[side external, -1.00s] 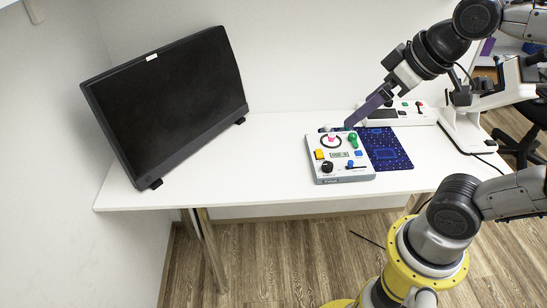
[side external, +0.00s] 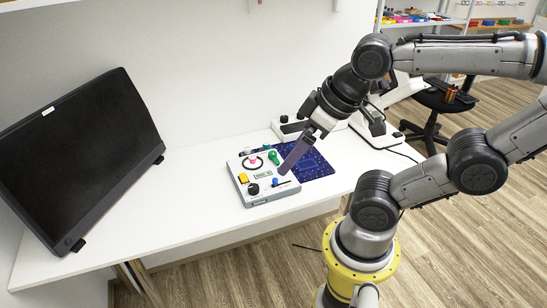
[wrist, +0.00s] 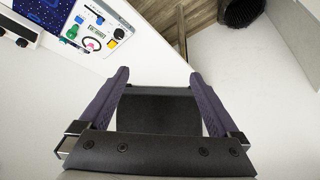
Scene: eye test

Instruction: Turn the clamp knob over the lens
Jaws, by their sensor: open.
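I cannot make out a clamp knob or a lens in these views. A white control box (side external: 262,201) stands on the table, with a black round knob (side external: 253,189), a green knob (side external: 273,157), a pink-and-white piece (side external: 252,158) and a yellow button (side external: 242,178). The box also shows at the upper left of the wrist view (wrist: 111,15).
A large black monitor (side external: 85,155) stands left on the white table (side external: 165,200). A blue patterned mat (side external: 314,163) lies right of the box. A white device (side external: 290,128) is behind it. A chair (side external: 445,97) stands at the right. Bare table lies between monitor and box.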

